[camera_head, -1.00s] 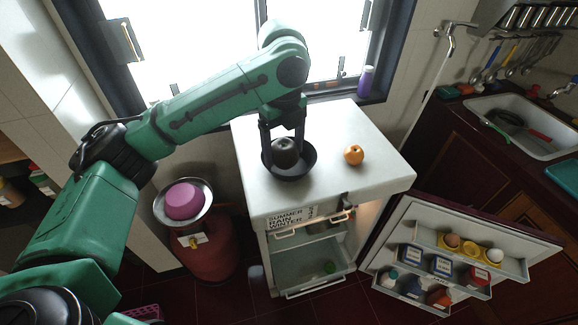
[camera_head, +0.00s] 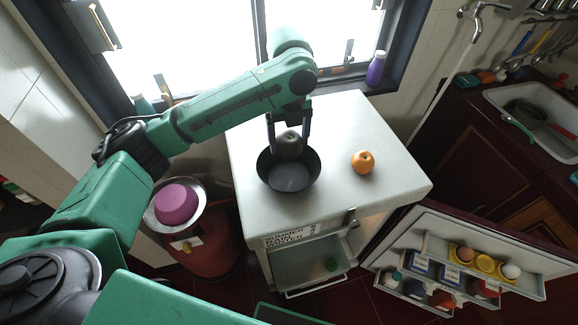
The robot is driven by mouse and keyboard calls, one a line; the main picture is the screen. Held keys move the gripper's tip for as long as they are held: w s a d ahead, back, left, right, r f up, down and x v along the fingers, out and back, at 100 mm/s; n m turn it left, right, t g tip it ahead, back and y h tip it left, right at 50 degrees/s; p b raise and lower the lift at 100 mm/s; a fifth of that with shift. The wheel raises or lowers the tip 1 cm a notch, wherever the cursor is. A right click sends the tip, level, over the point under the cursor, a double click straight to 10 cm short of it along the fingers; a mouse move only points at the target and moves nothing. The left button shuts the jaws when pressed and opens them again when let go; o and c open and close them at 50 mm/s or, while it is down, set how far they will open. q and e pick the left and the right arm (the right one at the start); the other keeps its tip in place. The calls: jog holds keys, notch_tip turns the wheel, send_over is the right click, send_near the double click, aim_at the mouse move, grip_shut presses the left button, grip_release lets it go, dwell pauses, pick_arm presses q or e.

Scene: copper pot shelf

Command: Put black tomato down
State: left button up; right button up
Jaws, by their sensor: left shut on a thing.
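The black tomato (camera_head: 290,145) is dark and round. My left gripper (camera_head: 289,146) is shut on it, with one finger on each side. Whether the tomato touches the bowl I cannot tell. The bowl stands on the white top of a small fridge (camera_head: 385,200). My right gripper is not in view.
An orange fruit (camera_head: 362,162) sits right of the bowl on the fridge top. The fridge door (camera_head: 440,235) is open, with several items on its shelves. A purple bottle (camera_head: 376,68) stands on the windowsill. A red gas cylinder (camera_head: 212,252) carries a pan with a pink thing (camera_head: 176,204). The top's front right is clear.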

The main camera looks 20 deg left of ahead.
pick_arm(q)
jog(key=f, duration=0.3)
jog(key=f+p, duration=0.1)
jog(key=f, duration=0.6)
jog(key=shift+w+a+f+p, duration=0.1)
jog(key=shift+w+f+p, duration=0.2)
jog(key=shift+f+p, duration=0.1)
jog(key=shift+f, duration=0.1)
jog(key=o, duration=1.3)
jog(key=shift+f, duration=0.15)
notch_tip(320, 180, up, 11)
jog(key=b, duration=0.3)
jog(key=shift+r, duration=0.65)
